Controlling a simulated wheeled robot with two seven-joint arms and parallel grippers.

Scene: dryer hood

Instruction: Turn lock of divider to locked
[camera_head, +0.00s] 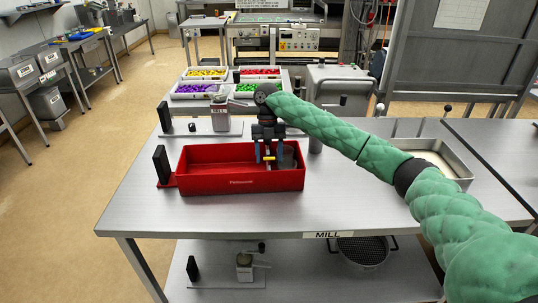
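A red box (235,183) stands on the metal table. My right gripper (268,154) points down into the right part of the box, with its two fingers apart. A small yellow piece (268,158) shows between the fingertips and may be the divider's lock; I cannot tell whether they touch it or which way the lock is turned. A grey part (289,156), perhaps of the divider, shows just right of the fingers. The rest of the divider is hidden or too small to make out. My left gripper is not in view.
A black upright handle (162,166) stands at the box's left end. Behind are a metal device (220,118) on a plate and trays of coloured pieces (205,73). A metal tray (454,166) lies at the right. The table front (230,217) is clear.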

